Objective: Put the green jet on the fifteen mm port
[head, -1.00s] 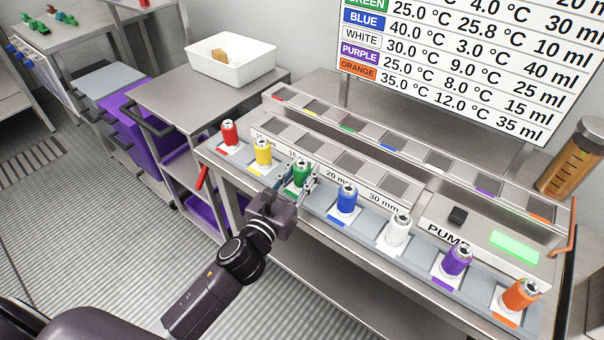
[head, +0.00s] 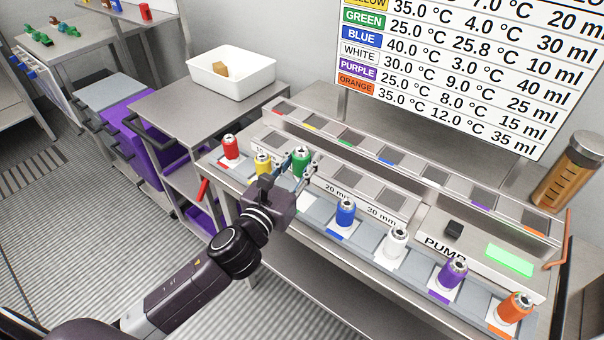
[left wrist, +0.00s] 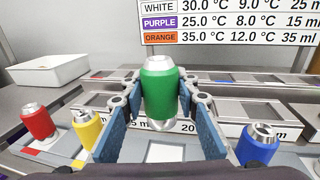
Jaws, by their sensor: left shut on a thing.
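The green jet (head: 301,161) is a small green can with a metal top. My left gripper (head: 297,166) is shut on it and holds it upright above the front row of the bench. In the left wrist view the green jet (left wrist: 160,92) sits between both blue-padded fingers (left wrist: 158,110). The port row (head: 330,170) with size labels lies behind the front row. I can read 20 mm and 30 mm; the gripper and the can hide the label between the leftmost one and 20 mm. My right gripper is not in view.
Red (head: 230,148), yellow (head: 263,164), blue (head: 345,213), white (head: 396,243), purple (head: 452,273) and orange (head: 514,309) cans stand in the front row. A pump panel with a green screen (head: 510,260) is at the right. A white bin (head: 231,75) stands on the cart behind.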

